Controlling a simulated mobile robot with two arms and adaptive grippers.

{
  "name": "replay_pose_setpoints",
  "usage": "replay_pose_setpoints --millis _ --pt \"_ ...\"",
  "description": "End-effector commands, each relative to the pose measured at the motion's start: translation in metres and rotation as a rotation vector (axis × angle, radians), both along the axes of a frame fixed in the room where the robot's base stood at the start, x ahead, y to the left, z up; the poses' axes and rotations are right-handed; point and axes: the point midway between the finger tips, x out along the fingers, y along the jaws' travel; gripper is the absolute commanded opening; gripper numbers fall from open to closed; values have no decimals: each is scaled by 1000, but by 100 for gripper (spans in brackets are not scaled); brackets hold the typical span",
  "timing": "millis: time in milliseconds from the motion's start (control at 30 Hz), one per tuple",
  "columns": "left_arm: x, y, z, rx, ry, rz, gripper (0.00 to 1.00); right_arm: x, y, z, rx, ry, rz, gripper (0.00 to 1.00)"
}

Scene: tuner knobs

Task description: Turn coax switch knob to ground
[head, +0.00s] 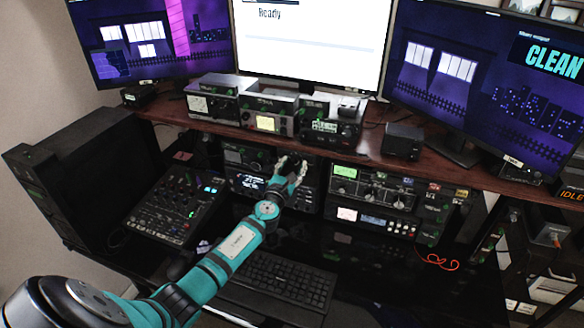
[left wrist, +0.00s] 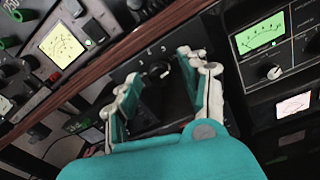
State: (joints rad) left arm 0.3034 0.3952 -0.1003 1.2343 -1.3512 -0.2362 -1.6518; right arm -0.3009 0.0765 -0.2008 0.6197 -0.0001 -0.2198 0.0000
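A dark round knob (left wrist: 157,70) with small white marks above it sits on a black panel under the shelf in the left wrist view. I take it for the coax switch knob; its markings are too small to read. My left gripper (left wrist: 162,72) is open, with one pale-tipped finger on each side of the knob in the picture. I cannot tell whether the fingers touch it. In the head view my left gripper (head: 291,164) is at the rack gear just below the shelf and hides the knob. My right gripper is not in view.
The wooden shelf edge (head: 330,150) runs close above the gripper. A tuner with a green meter (head: 345,171) stands to the right, and a mixer (head: 180,205) to the left. A keyboard (head: 278,280) lies below my arm. Several radios stand on the shelf beneath the monitors.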

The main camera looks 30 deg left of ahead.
Motion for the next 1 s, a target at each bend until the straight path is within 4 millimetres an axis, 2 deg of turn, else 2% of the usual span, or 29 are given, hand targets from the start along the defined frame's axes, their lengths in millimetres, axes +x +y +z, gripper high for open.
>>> replay_pose_setpoints --millis 33,300,667,1000 --pt "0 0 0 0 0 0 36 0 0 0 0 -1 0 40" --pt "0 0 0 0 0 0 0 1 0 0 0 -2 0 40" --pt "0 0 0 -34 -8 -1 0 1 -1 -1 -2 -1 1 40" --pt "0 0 0 -245 -59 -1 0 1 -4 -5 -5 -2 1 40"
